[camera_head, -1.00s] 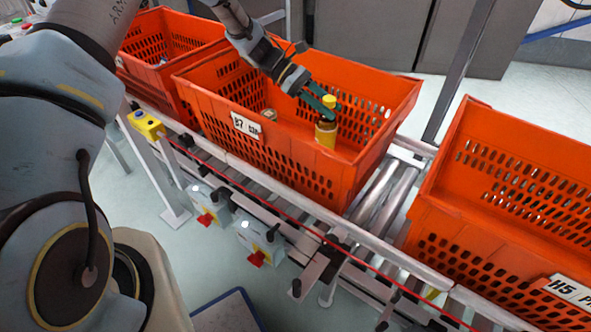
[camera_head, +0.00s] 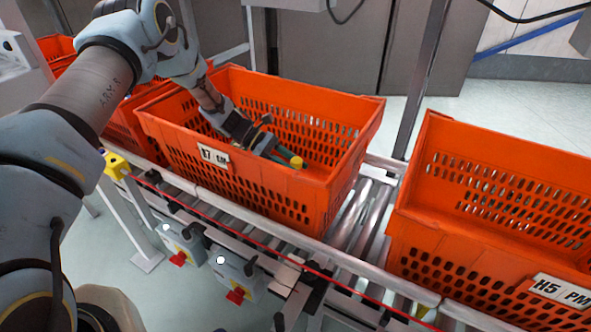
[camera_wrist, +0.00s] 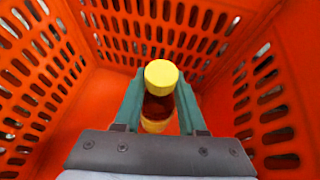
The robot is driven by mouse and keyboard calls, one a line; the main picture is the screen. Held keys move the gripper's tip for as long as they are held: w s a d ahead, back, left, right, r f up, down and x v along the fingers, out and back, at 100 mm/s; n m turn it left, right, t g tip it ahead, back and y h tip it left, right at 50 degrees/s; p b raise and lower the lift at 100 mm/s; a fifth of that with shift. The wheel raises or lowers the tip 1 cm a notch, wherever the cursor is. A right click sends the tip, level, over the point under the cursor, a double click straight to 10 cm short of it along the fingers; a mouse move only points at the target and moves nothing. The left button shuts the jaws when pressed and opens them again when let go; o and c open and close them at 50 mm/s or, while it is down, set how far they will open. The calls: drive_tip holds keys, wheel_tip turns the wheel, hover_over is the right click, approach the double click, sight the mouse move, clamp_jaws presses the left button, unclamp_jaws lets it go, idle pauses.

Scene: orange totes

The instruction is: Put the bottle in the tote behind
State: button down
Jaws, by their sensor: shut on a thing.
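The bottle has a yellow cap and a dark reddish-brown body with a yellow label. In the wrist view the bottle (camera_wrist: 159,95) stands between my two green fingers, which touch it from both sides. In the head view the bottle's yellow cap (camera_head: 296,162) shows at the fingertips, and its lower part is hidden. My gripper (camera_head: 283,157) is shut on the bottle, low inside the middle orange tote (camera_head: 330,184). Another orange tote (camera_head: 105,118) stands at the left, partly hidden by my arm.
A third orange tote (camera_head: 500,200), labelled H5, stands at the right. The totes rest on a roller conveyor (camera_head: 355,212) with a gap between the middle and right ones. A grey upright post (camera_head: 424,80) rises behind that gap.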

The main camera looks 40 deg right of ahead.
drive_tip(key=shift+f, duration=0.75)
drive_tip(key=shift+c, duration=2.4)
unclamp_jaws()
drive_tip(key=shift+w+a, duration=0.1)
drive_tip(key=shift+w, duration=0.05)
drive_tip(key=b+v, duration=0.1)
drive_tip(key=v, duration=1)
drive_tip(key=shift+w+a+r+b, duration=0.25)
drive_tip(key=shift+b, duration=0.05)
drive_tip(key=shift+r, duration=0.1)
